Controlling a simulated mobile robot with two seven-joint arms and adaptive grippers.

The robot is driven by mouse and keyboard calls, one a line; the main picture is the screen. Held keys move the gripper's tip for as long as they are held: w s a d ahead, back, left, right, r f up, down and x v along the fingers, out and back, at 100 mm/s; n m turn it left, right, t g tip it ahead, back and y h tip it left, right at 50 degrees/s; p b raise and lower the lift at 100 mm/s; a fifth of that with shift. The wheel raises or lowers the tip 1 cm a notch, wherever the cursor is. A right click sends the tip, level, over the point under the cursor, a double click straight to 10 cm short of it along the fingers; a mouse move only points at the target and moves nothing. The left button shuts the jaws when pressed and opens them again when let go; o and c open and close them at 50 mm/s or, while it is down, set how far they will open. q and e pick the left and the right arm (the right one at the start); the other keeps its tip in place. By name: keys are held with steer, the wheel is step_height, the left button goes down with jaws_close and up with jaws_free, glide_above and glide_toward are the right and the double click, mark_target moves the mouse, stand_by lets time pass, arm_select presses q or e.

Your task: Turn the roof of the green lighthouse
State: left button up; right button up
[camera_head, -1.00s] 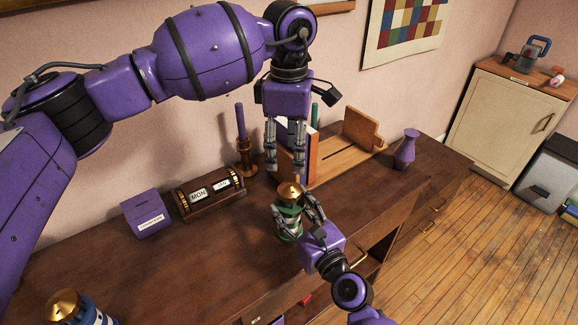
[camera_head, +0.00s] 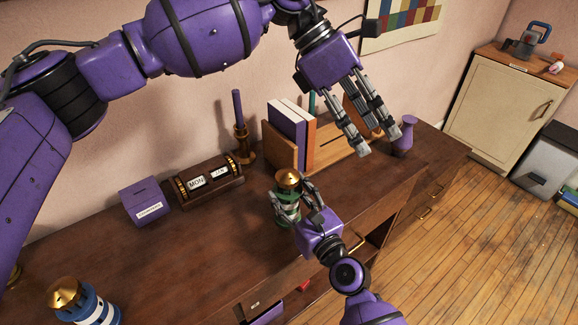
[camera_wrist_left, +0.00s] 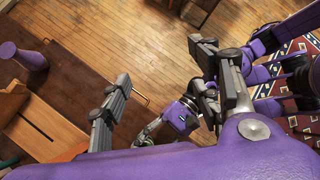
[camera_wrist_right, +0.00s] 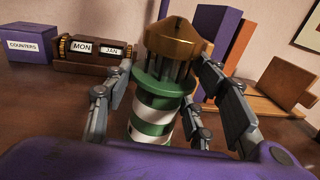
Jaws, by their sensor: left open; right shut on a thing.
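The green lighthouse (camera_head: 288,219) has green and white bands and a gold roof (camera_head: 289,179). It stands upright on the dark wooden desk top. In the right wrist view, the gold roof (camera_wrist_right: 174,42) sits above the dark lantern posts and the banded body (camera_wrist_right: 152,117). My right gripper (camera_head: 291,201) is shut around the lighthouse body below the roof, hiding part of it. My left gripper (camera_head: 367,146) is open and empty, in the air to the right of the lighthouse, apart from the roof. Its spread fingers show in the left wrist view (camera_wrist_left: 160,95).
A blue-and-white lighthouse (camera_head: 98,309) with a gold roof stands front left. A purple box (camera_head: 146,203), a calendar (camera_head: 210,184), a candlestick (camera_head: 242,140), books (camera_head: 287,135) in a wooden rack and a purple vase (camera_head: 404,137) line the back. The desk's left middle is clear.

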arm_select(q)
steer(key=w+d+r+n+h, duration=0.2)
steer(key=d+r+n+h, duration=0.25)
steer(key=r, duration=0.35)
steer(key=w+d+r+n+h, duration=0.1)
steer(key=d+r+n+h, duration=0.35)
steer(key=r, duration=0.45)
steer(key=w+a+r+n+t+h, duration=0.1)
steer(key=w+r+n+t, duration=0.2)
steer(key=w+n+t, duration=0.4)
steer(key=w+a+r+n+t+h, duration=0.1)
steer(key=w+r+n+t, duration=0.2)
steer(key=w+n+t, duration=0.4)
steer(key=w+a+f+n+t+y, duration=0.2)
steer(key=w+a+f+n+y, duration=0.2)
steer(key=w+f+n+y, duration=0.55)
steer(key=n+g+y, duration=0.9)
steer(key=n+g, duration=0.3)
steer(key=n, duration=0.2)
glide_toward(289, 172)
steer(key=f, duration=1)
steer(key=shift+w, duration=0.2)
